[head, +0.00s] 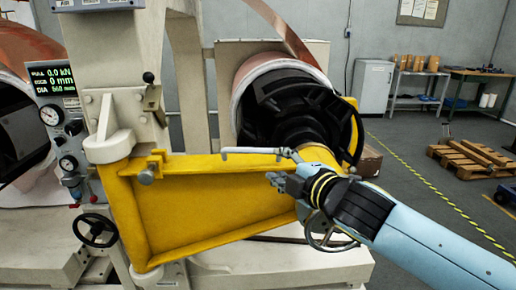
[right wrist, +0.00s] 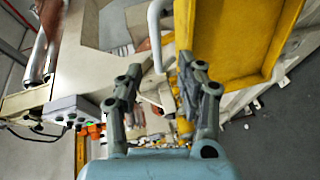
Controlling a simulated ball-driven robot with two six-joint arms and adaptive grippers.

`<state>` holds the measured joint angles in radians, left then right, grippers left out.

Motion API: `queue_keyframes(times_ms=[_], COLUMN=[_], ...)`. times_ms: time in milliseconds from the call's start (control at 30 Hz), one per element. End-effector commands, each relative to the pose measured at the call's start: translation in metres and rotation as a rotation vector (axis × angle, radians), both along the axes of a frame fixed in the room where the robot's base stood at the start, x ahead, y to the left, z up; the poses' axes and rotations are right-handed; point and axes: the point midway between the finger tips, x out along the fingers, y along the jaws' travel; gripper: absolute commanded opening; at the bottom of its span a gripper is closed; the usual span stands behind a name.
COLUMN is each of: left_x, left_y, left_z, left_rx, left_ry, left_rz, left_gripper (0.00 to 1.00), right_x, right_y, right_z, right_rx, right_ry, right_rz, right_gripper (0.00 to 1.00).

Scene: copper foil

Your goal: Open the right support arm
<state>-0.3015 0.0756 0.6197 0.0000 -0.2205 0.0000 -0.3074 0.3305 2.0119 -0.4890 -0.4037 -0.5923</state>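The right support arm (head: 215,205) is a large yellow frame. It reaches from the hinge post (head: 108,140) on the left to the end of the dark roll shaft (head: 300,115). A grey lever handle (head: 252,151) lies along its top edge near the right end. My right gripper (head: 280,181) is in front of the yellow arm's right end, just below the handle. In the right wrist view its fingers (right wrist: 160,70) are apart with nothing held between them. A pale bar (right wrist: 156,35) and the yellow frame (right wrist: 235,45) show beyond the fingertips. My left gripper is not in view.
A gauge panel (head: 55,90) and a black handwheel (head: 95,230) are at the left. The pale machine base (head: 270,262) runs below the yellow arm. Open grey floor lies to the right, with a wooden pallet (head: 470,158) and benches farther back.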

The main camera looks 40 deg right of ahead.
Motion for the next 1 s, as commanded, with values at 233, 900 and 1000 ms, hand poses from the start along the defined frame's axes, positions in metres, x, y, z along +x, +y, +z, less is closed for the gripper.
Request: queue_keyframes(times_ms=[233,900,1000], left_x=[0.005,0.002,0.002], left_y=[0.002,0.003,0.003], left_z=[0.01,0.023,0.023], left_rx=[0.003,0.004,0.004], left_ry=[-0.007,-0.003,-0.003], left_rz=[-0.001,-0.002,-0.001], left_gripper=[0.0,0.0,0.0], right_x=[0.033,0.107,0.107], right_y=[-0.004,-0.014,-0.014], right_z=[0.002,-0.013,-0.013], right_rx=[-0.021,-0.02,-0.019], right_ry=[-0.013,-0.011,-0.011], right_rz=[0.011,0.012,0.012], right_gripper=[0.38,0.38,0.38])
